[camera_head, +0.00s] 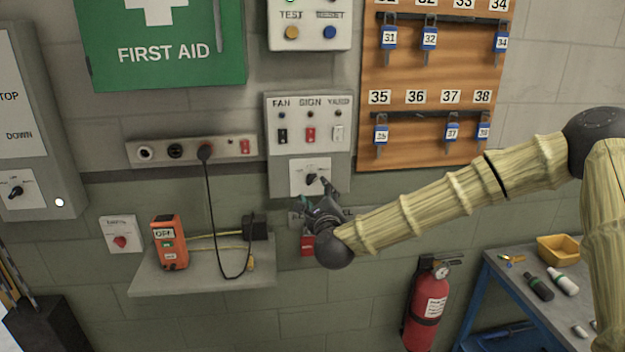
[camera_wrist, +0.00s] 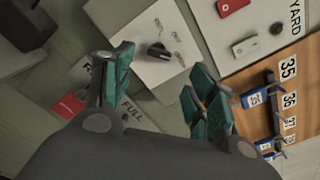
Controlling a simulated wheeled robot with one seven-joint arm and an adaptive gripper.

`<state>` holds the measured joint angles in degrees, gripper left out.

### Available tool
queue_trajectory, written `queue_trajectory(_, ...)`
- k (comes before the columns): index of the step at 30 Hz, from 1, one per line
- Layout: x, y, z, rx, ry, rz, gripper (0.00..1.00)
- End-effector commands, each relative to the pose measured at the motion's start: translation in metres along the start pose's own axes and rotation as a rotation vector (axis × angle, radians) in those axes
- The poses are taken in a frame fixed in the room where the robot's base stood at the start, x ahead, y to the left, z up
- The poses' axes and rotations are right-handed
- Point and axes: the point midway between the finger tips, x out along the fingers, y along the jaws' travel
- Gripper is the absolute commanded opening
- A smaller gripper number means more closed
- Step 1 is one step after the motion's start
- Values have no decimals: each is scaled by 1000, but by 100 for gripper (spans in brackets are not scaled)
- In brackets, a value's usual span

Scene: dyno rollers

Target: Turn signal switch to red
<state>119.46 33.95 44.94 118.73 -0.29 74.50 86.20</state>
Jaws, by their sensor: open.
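A white plate (camera_head: 298,181) with a black rotary knob (camera_head: 312,178) sits at the bottom of the grey wall panel. In the wrist view the knob (camera_wrist: 158,52) shows on its white plate (camera_wrist: 150,22), with small labels too blurred to read. My gripper (camera_head: 318,194) is just below and in front of the knob. In the wrist view my gripper (camera_wrist: 160,72) is open, with its teal fingers apart on either side of the knob's line and nothing held. I cannot tell whether a finger touches the knob. The knob's exact setting is unclear.
Above the knob are black, red and white rocker switches (camera_head: 311,134). A key board (camera_head: 430,75) hangs to the right. A red item (camera_head: 307,243) is below my gripper. A shelf (camera_head: 195,283) with an orange device (camera_head: 169,243) juts out at the left; a fire extinguisher (camera_head: 425,305) stands lower right.

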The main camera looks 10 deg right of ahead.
Motion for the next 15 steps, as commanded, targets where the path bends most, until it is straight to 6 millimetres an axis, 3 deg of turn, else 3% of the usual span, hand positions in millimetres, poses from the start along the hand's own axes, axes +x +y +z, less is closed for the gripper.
queue_trajectory(9,52,-2,3,-3,0,1,57)
queue_trajectory(15,75,0,2,-4,0,1,57)
